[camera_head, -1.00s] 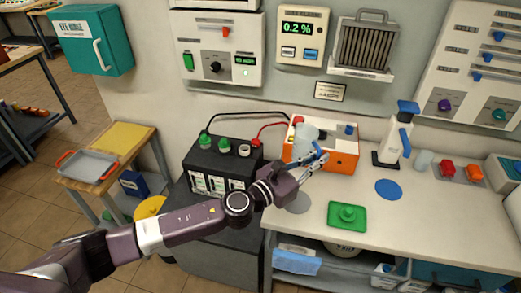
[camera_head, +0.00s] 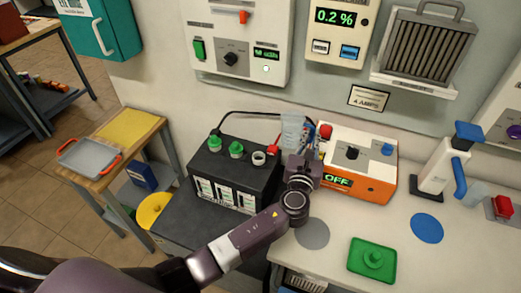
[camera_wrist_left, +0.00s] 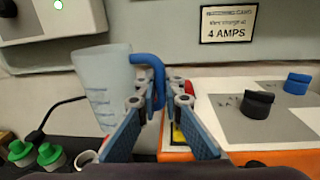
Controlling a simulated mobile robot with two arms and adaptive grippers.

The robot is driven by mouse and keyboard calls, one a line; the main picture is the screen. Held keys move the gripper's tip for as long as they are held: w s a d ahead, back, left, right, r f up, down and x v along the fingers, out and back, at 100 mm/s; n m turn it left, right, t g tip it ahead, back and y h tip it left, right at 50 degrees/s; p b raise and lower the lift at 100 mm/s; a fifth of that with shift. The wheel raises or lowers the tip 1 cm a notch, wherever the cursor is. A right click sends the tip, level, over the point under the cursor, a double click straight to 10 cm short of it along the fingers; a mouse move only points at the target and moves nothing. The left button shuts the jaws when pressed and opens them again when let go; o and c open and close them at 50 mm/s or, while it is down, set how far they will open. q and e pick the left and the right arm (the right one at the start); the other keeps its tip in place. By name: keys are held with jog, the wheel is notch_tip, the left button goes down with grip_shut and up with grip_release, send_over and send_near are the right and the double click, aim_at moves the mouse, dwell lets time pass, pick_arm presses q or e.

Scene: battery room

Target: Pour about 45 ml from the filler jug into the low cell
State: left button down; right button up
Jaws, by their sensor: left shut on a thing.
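My left gripper (camera_head: 307,150) is shut on the blue handle (camera_wrist_left: 150,68) of the filler jug. The jug (camera_head: 292,128) is translucent with level marks; it also shows large in the left wrist view (camera_wrist_left: 90,85). It looks about upright, near the back right of the black battery (camera_head: 232,178). The battery has two green caps (camera_head: 236,149) in place and one uncapped opening (camera_head: 259,158) at the right, close to the jug. The liquid level in the jug is not clear. My right gripper is not in view.
The orange and white charger (camera_head: 372,188), reading OFF, stands right of the gripper. A red clamp (camera_head: 275,150) and cables are by the battery. A green dish (camera_head: 385,270) holds a green cap. A blue disc (camera_head: 427,228) and grey disc (camera_head: 312,233) mark bare bench.

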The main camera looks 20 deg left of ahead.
pick_arm(q)
jog(key=shift+a+f, duration=0.1)
jog(key=shift+f, duration=0.05)
jog(key=shift+s, duration=0.1)
jog(key=shift+a, duration=0.1)
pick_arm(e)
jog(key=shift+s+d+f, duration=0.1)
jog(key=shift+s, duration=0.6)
pick_arm(q)
jog(key=shift+a+n, duration=0.1)
jog(key=shift+n, duration=0.2)
